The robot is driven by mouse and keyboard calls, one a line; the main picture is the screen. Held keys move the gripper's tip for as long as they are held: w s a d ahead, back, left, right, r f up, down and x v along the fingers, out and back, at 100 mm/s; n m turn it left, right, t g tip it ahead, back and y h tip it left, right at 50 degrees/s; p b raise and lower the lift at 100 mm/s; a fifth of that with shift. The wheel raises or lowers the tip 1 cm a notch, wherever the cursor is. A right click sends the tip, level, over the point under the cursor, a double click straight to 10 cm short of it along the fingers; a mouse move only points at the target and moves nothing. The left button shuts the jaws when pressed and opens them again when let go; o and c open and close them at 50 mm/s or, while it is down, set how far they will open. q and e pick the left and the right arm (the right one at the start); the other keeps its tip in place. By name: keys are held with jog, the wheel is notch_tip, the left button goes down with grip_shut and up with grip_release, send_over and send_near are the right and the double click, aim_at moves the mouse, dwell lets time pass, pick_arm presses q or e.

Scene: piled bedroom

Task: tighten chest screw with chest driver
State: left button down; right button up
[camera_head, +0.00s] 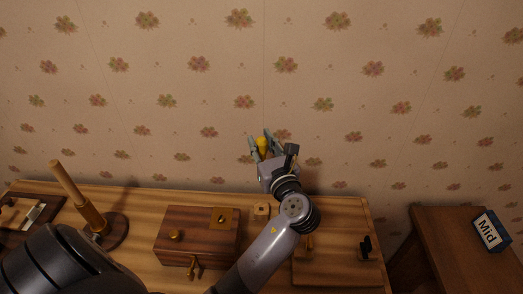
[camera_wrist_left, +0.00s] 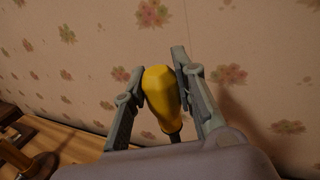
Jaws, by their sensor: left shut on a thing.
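A yellow-handled driver (camera_head: 262,146) is held in my left gripper (camera_head: 260,139), above the back of the wooden table and near the wall. In the left wrist view the driver (camera_wrist_left: 162,92) sits between the two fingers of the gripper (camera_wrist_left: 156,82). Its dark shank points down and is partly hidden by the gripper body. The brown wooden chest (camera_head: 170,253) stands on the table, left of my left forearm. It bears brass-coloured fittings: a plate (camera_head: 221,218), a round knob and a small handle-like piece at the front. I cannot tell which is the screw. My right gripper is out of view.
A wooden post on a round base (camera_head: 121,232) stands left of the chest. A small wooden block (camera_head: 262,210) lies behind my forearm. A flat wooden board (camera_head: 340,272) with a dark piece is at the right. A side table (camera_head: 450,240) holds a blue "Mid" sign (camera_head: 491,231).

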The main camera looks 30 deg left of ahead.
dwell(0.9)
pick_arm(q)
jog(key=shift+r, duration=0.1)
jog(key=s+a+f+m+t+h+p, duration=0.1)
jog(key=s+a+m+t+h+p, duration=0.1)
jog(key=s, duration=0.4)
jog(key=s+a+f+m+t+h+p, duration=0.1)
jog(key=s+a+m+t+h+p, duration=0.1)
jog(key=s, duration=0.5)
jog(key=shift+s+a+f+h, duration=0.15)
jog(key=shift+a+f+h, duration=0.15)
jog(key=shift+f, duration=0.1)
dwell(0.4)
